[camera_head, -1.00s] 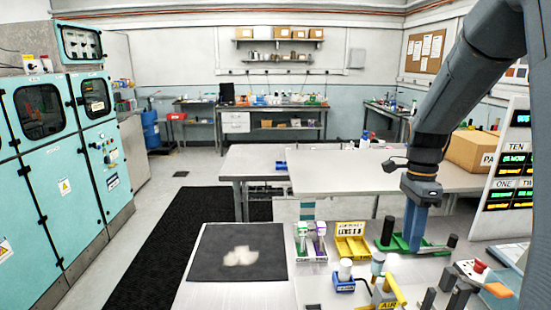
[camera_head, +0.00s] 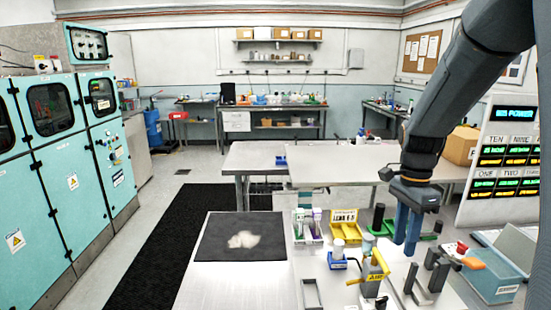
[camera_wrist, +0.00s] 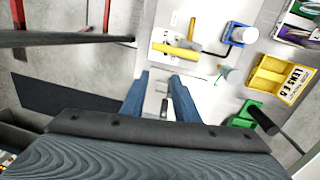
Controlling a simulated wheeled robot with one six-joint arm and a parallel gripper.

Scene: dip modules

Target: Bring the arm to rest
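My arm reaches in from the upper right of the head view. My gripper (camera_head: 407,232) hangs over the right part of the near bench (camera_head: 240,290), its blue fingers pointing down. In the wrist view, the two blue fingers (camera_wrist: 160,88) stand apart with nothing held between them.
A black mat (camera_head: 215,243) with a pale patch lies on the bench. Close by are a yellow lens bin (camera_head: 345,228), a yellow air tool (camera_head: 376,268), a blue block (camera_head: 337,262), a teal bin (camera_head: 495,283) and a display panel (camera_head: 503,150).

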